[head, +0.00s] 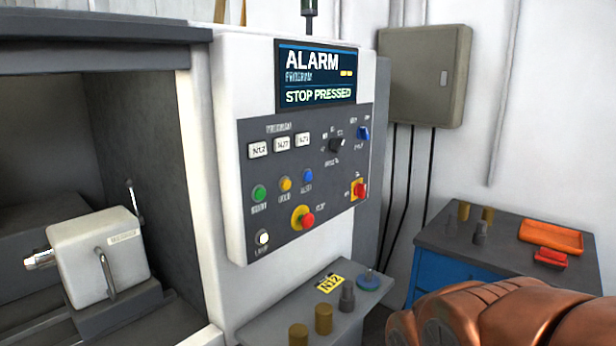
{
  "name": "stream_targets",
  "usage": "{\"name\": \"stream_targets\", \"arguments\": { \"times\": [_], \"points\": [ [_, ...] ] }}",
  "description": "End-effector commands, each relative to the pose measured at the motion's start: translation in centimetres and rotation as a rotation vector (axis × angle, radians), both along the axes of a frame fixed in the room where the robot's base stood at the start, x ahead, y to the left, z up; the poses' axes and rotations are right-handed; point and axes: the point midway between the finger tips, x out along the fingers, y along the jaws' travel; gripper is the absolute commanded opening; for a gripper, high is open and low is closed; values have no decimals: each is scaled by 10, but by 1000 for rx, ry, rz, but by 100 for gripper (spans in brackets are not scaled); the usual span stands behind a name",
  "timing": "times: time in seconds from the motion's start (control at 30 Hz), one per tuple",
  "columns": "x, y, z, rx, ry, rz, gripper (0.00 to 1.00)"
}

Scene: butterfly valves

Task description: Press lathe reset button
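The lathe's control panel (300,180) faces me on the white cabinet front. It carries a green button (259,193), a yellow button (285,184) and a blue button (307,175) in a row. A white button (263,238) sits below at the left, and a red emergency stop button (307,220) on a yellow ring is beside it. The small labels are too blurred to tell which button is the reset. The screen (316,77) reads ALARM and STOP PRESSED. A copper-coloured part of my arm shows at the bottom right, apart from the panel; my gripper is not in view.
A grey shelf (262,318) with brass and grey cylinders juts out below the panel. The lathe's open bay with a tailstock (100,255) is at left. A blue workbench (458,250) with an orange tray (551,237) stands at right. A grey box (425,75) hangs on the wall.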

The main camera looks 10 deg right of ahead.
Motion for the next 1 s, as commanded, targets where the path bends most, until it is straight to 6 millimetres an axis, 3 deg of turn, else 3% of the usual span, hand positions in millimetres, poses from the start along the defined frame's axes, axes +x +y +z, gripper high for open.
{"name": "stream_targets", "arguments": {
  "times": [0.3,0.9,1.0],
  "points": [
    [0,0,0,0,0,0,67],
    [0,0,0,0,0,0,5],
    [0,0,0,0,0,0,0]
  ]
}}
